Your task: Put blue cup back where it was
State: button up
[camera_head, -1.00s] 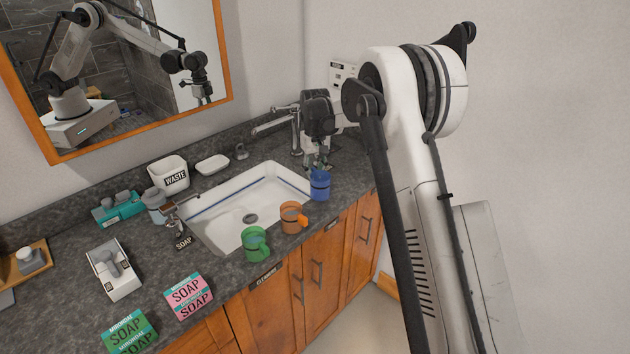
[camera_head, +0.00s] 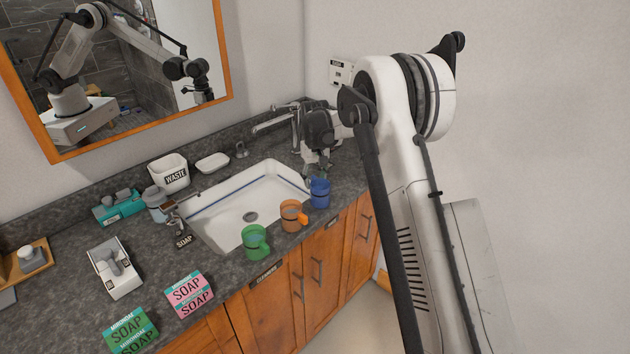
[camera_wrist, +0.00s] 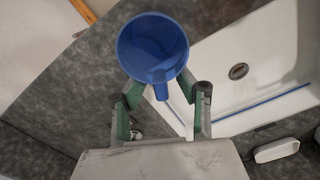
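The blue cup (camera_head: 319,193) stands upright on the counter's front strip, right of the orange cup. In the wrist view I look down into the empty blue cup (camera_wrist: 152,45), its handle pointing toward my gripper (camera_wrist: 162,94). The two fingers are spread apart, with the handle's end between them and a visible gap on each side. In the head view my gripper (camera_head: 314,172) is just behind the cup, partly hidden by the wrist.
The orange cup (camera_head: 292,216) and green cup (camera_head: 254,243) stand to the left along the front edge. The sink (camera_head: 225,203) lies behind them. The faucet (camera_head: 272,124) is near my wrist. Soap boxes (camera_head: 188,293) and a waste bin (camera_head: 169,172) are farther left.

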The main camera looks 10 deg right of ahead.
notch_tip(320, 180, up, 12)
jog(key=s+r+t, duration=0.2)
jog(key=s+r, duration=0.8)
jog(key=s+r+m+t, duration=0.1)
jog(key=s+r+t, duration=0.1)
jog(key=s, duration=1)
jog(key=s+r+m+t, duration=0.1)
jog(key=s+r, duration=0.2)
jog(key=s, duration=0.9)
jog(key=s+f+t, duration=0.2)
jog(key=s+f, duration=0.4)
jog(key=s, duration=0.6)
jog(key=shift+s+d+f+b, duration=0.25)
jog(key=shift+d+f+b, duration=0.15)
jog(key=shift+b, duration=0.05)
